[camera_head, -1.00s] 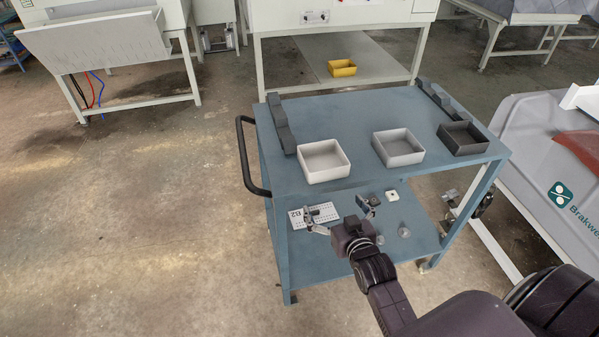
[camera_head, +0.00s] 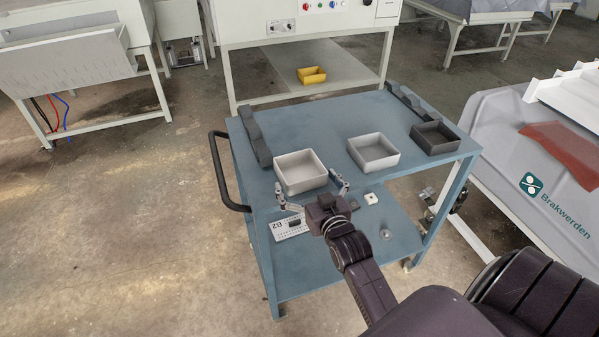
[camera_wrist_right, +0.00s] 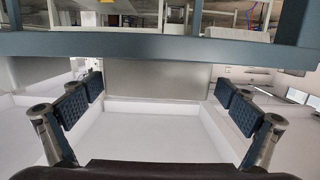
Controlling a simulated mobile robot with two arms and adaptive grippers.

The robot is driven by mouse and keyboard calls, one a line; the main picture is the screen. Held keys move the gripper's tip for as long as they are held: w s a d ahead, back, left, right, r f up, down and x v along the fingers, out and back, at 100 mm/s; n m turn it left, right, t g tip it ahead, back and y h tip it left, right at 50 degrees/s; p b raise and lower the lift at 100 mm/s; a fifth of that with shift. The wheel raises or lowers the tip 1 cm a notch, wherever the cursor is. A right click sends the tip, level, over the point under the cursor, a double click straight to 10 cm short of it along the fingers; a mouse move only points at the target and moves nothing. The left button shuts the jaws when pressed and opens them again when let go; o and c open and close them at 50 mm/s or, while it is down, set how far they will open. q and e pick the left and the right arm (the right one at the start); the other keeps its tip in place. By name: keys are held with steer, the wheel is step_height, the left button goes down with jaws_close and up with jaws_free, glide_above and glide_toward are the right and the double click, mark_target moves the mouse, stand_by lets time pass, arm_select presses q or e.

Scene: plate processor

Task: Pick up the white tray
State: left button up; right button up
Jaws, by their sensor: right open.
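The white tray (camera_head: 303,184) is a square open box at the near left of the blue cart's top, close to the front edge. It looks empty. My right gripper (camera_head: 311,190) is open at the tray's near side, one finger toward each side. In the right wrist view, which looks upside down, a pale grey panel that appears to be the tray's near wall (camera_wrist_right: 155,80) lies between the open fingers (camera_wrist_right: 158,100). Whether the fingers touch the tray I cannot tell. My left gripper is not in view.
The cart (camera_head: 330,120) also carries a grey tray (camera_head: 378,163), a dark tray (camera_head: 436,148) and dark rails (camera_head: 253,135). A white B2 plate (camera_head: 288,228) lies on the lower shelf. A black handle (camera_head: 221,170) is on the left.

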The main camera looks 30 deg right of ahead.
mark_target(293, 160)
steer(key=x, duration=0.5)
steer(key=shift+d+r+p, duration=0.1)
steer(key=shift+p, duration=0.25)
steer(key=shift+c, duration=0.3)
steer(key=c, duration=1)
